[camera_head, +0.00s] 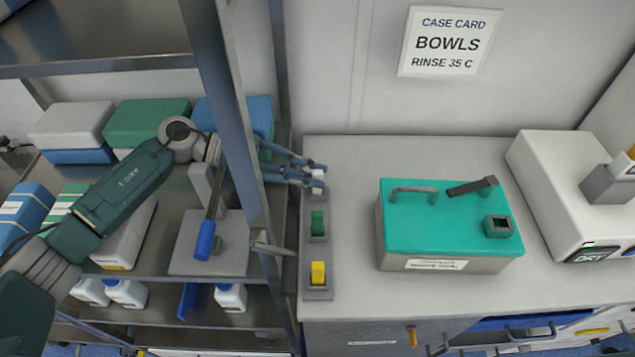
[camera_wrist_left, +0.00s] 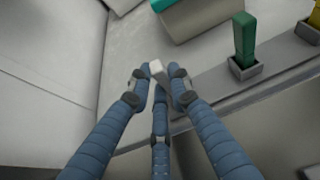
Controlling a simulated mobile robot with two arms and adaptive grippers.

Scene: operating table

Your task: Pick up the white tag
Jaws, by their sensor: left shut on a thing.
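The white tag (camera_head: 318,175) is at the back end of a row of small tags along the left edge of the worktop. My left gripper (camera_head: 312,177) reaches it from the left, past the shelf post, and its blue fingers are shut on it. In the left wrist view the white tag (camera_wrist_left: 158,69) shows between the fingertips (camera_wrist_left: 159,78). The fingers hide its lower part, so I cannot tell whether it is clear of its holder. The right gripper is not in view.
A green tag (camera_head: 318,222) and a yellow tag (camera_head: 318,271) stand in grey holders nearer the front. A teal-lidded box (camera_head: 450,225) stands to the right. A metal shelf post (camera_head: 235,120) is close to my left arm. The worktop between the tags and box is clear.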

